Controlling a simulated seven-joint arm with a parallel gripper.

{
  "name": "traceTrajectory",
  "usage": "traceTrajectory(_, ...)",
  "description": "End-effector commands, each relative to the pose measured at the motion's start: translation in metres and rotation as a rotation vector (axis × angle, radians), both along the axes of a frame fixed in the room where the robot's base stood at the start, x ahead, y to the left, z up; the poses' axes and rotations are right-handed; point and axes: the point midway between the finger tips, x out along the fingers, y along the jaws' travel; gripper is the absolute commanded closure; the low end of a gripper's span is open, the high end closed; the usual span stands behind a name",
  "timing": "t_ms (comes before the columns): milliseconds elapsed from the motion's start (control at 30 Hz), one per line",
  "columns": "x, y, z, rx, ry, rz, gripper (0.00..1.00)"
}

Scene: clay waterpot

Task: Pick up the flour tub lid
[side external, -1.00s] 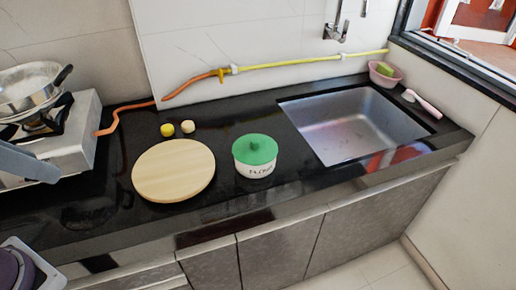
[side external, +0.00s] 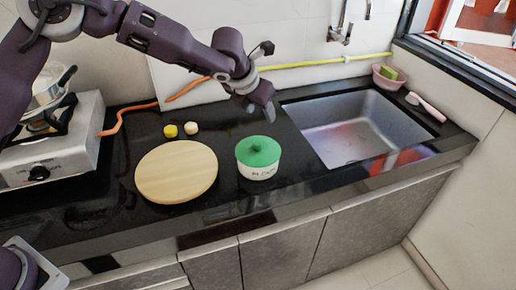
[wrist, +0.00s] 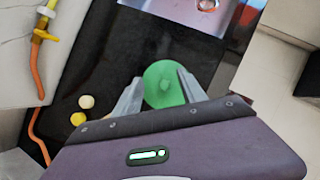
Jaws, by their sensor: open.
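The flour tub (side external: 258,171) is a white pot with dark lettering, standing on the black counter between the round board and the sink. Its green lid (side external: 259,151), with a small knob on top, sits on the tub. My gripper (side external: 262,110) is above and behind the lid, apart from it, in the side view. In the wrist view, the green lid (wrist: 164,84) appears between the two open fingers of my gripper (wrist: 158,86), with nothing held. The tub's body is hidden under the lid there.
A round wooden board (side external: 176,171) lies left of the tub, with a yellow piece (side external: 170,131) and a cream piece (side external: 191,128) behind it. The sink (side external: 352,128) is to the right. A gas stove (side external: 50,140) stands at the left. An orange hose (side external: 150,107) runs along the wall.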

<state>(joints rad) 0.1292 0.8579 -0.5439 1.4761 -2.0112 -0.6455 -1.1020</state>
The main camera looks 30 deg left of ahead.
Motion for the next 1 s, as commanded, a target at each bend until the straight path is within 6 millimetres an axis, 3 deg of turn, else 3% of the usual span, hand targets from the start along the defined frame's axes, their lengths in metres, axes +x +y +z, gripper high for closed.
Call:
traceTrajectory(33, -0.008, -0.001, -0.024, -0.027, 0.068, 0.069, 0.52)
traceTrajectory(100, -0.016, 0.0, -0.043, -0.048, 0.127, 0.136, 0.52)
traceTrajectory(500, 0.001, 0.008, -0.105, -0.052, 0.145, 0.156, 0.52)
traceTrajectory(800, 0.005, 0.008, -0.113, -0.05, 0.141, 0.154, 0.52)
traceTrajectory(1000, 0.005, 0.009, -0.112, -0.049, 0.141, 0.153, 0.91)
